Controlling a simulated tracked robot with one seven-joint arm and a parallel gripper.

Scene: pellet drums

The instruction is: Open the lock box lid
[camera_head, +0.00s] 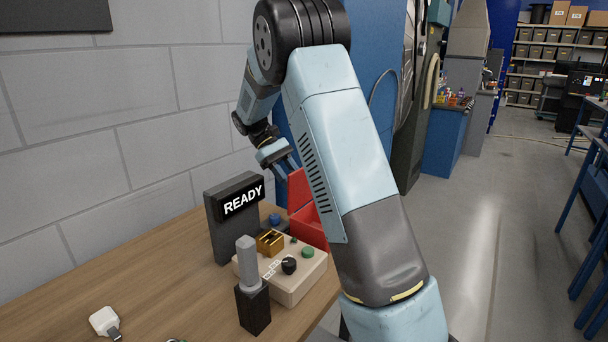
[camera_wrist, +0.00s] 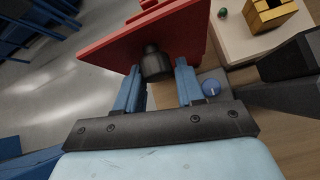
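The red lock box (camera_head: 309,227) stands at the table's far right edge, partly hidden behind my arm. Its red lid (camera_head: 298,190) appears raised and tilted up above the box body. In the wrist view the lid (camera_wrist: 110,45) fills the upper part, with a dark round knob (camera_wrist: 155,64) on its face. My gripper (camera_head: 287,168) is at the lid. Whether the fingertips touch the lid is not clear.
A beige control box (camera_head: 292,284) with a brass block (camera_head: 269,243), a black knob (camera_head: 289,266) and a green button (camera_head: 308,252) is in front of the lock box. A READY display (camera_head: 236,222), a blue ball-shaped knob (camera_head: 274,219) and a grey-handled black block (camera_head: 252,309) stand nearby.

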